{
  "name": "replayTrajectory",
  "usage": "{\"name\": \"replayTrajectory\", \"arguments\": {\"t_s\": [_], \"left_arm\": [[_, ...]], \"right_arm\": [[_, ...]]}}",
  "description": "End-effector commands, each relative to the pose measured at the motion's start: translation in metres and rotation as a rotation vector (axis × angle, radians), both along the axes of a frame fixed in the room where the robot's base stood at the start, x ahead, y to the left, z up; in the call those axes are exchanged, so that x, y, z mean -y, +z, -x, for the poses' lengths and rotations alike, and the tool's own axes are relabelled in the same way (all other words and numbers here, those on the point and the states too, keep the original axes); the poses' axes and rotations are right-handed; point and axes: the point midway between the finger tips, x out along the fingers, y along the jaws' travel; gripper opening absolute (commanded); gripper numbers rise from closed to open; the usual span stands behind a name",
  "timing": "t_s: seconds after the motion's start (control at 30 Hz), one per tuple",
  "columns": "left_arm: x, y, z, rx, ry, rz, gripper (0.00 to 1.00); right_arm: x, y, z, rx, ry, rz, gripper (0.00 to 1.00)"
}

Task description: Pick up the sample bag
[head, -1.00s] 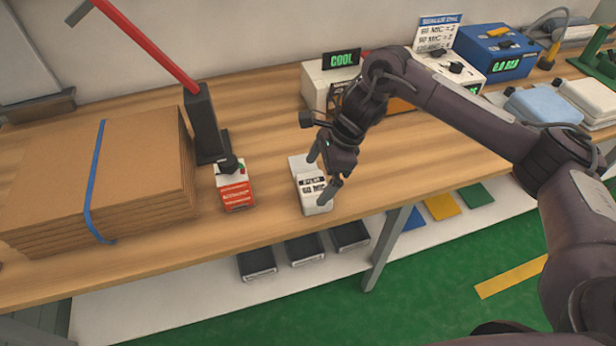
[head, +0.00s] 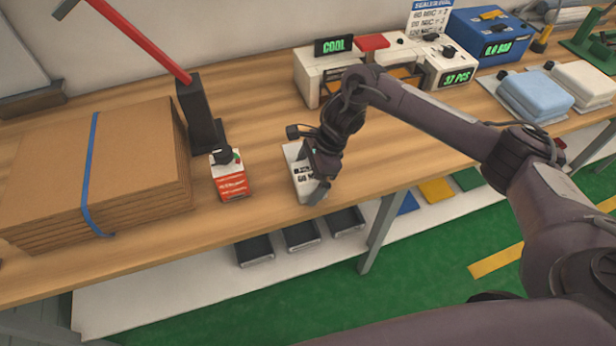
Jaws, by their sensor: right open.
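A small white pack with black print, which looks like the sample bag (head: 300,183), lies on the wooden bench near its front edge. My right gripper (head: 315,180) is open and low over the pack's right side, and covers part of it. One fingertip is near the pack's front right corner. I cannot tell whether the fingers touch the pack. My left gripper is not in view.
A red and white box (head: 231,182) stands left of the pack, beside a black post with a red arm (head: 140,38). Stacked cardboard (head: 100,170) fills the left. A white machine with a "COOL" display (head: 312,82) is behind. Dark trays (head: 302,237) sit below.

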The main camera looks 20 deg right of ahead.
Motion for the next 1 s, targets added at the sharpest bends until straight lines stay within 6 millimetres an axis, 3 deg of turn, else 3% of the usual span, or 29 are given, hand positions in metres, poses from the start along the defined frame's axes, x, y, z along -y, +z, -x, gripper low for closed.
{"name": "replayTrajectory", "arguments": {"t_s": [0.03, 0.27, 0.67, 0.83, 1.0], "left_arm": [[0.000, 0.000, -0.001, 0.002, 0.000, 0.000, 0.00], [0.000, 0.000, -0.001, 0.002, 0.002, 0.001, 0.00], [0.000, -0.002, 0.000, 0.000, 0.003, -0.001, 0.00], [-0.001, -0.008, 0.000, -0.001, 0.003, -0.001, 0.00], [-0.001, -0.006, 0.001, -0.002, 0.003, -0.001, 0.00]], "right_arm": [[0.000, 0.000, 0.000, 0.000, 0.000, 0.000, 0.96], [0.000, 0.000, 0.000, 0.000, 0.000, 0.000, 0.66], [0.000, 0.008, -0.001, 0.002, 0.000, -0.002, 0.65], [0.000, 0.030, -0.001, 0.006, 0.002, -0.001, 0.65], [0.000, 0.079, -0.003, 0.011, 0.002, 0.001, 0.65]]}}
